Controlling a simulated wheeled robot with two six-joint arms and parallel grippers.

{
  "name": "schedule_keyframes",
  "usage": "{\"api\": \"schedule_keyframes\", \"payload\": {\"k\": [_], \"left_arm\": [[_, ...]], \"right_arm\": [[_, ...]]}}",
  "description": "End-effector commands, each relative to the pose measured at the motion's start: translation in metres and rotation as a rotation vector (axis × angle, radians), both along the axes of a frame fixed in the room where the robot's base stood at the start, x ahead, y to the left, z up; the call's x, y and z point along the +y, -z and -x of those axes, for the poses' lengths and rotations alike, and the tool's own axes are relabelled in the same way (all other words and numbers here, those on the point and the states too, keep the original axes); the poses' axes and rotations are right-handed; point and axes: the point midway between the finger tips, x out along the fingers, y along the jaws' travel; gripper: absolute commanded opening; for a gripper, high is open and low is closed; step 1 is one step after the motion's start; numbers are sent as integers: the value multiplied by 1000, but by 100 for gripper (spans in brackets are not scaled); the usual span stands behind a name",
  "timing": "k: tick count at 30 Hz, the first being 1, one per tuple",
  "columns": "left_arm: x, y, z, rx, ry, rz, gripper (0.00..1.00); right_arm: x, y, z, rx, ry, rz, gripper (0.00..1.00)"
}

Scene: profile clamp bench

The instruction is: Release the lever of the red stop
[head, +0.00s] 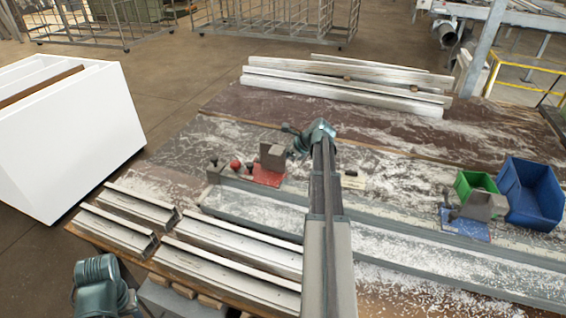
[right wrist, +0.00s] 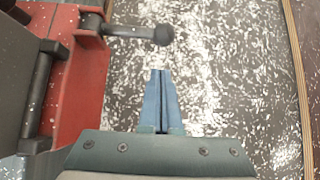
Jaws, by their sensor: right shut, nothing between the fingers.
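The red stop (head: 268,178) sits on the long rail, with an upright grey-brown block on its base. In the right wrist view its red body (right wrist: 80,100) fills the left side. Its dark lever (right wrist: 130,30) runs sideways from a red bracket and ends in a round black knob (right wrist: 163,35). My right gripper (right wrist: 162,72) is shut and empty, its blue fingertips just below the knob in that view with a small gap in the picture. In the head view my right wrist hides the ground just right of the red stop. The fingers of my left gripper do not show.
A blue stop (head: 465,225) with a grey block stands farther right on the rail, near a green bin (head: 474,184) and a blue bin (head: 530,192). Several metal profiles (head: 225,245) lie at front left, more at the back (head: 345,85). A red knob (head: 235,165) is left of the red stop.

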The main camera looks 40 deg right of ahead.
Motion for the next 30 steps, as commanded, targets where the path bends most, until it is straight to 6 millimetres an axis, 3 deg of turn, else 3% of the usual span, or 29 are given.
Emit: {"api": "schedule_keyframes", "payload": {"k": [1, 7, 23, 30], "left_arm": [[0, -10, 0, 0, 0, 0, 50], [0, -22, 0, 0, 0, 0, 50], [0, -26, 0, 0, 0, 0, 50], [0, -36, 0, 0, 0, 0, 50]], "right_arm": [[1, -10, -2, 0, 0, 0, 0], [5, -22, -8, 0, -1, -1, 0], [7, -26, -10, -2, 0, 4, 0], [11, -41, -7, -96, 0, 180, 0]]}}
